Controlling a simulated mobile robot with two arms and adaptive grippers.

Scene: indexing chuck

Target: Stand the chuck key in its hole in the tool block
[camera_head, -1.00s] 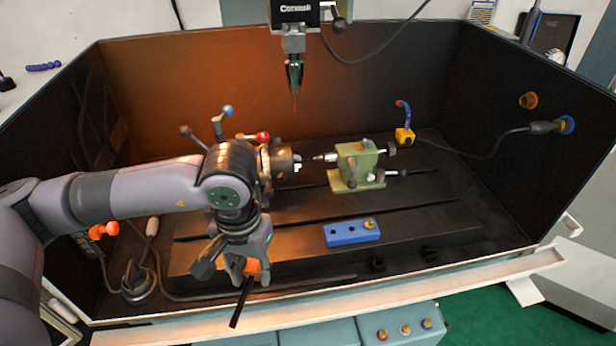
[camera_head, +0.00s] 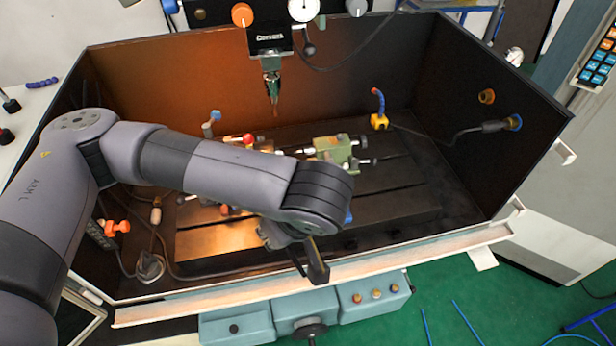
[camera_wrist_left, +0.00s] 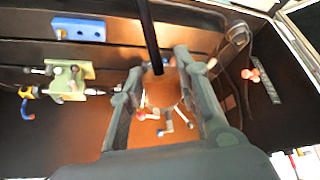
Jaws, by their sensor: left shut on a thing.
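The chuck key shows in the left wrist view as a long black bar (camera_wrist_left: 148,35) with a brown-orange part between the fingers. My left gripper (camera_wrist_left: 160,78) is shut on it. In the head view my forearm hides most of this gripper, which hangs near the enclosure's front edge; a dark bar, seemingly of the key (camera_head: 318,265), sticks out below it. The blue tool block (camera_wrist_left: 78,28) lies apart from the gripper, upper left in the left wrist view, with several holes. In the head view only a blue sliver of the block (camera_head: 349,217) shows behind my arm. My right gripper is not in view.
A green tailstock (camera_head: 337,150) stands on the slotted bed (camera_head: 400,205). The chuck is largely hidden by my arm. A spindle tool (camera_head: 272,88) hangs above. The pale front rail (camera_head: 420,252) runs below the gripper. A yellow-based blue hose (camera_head: 379,120) stands behind.

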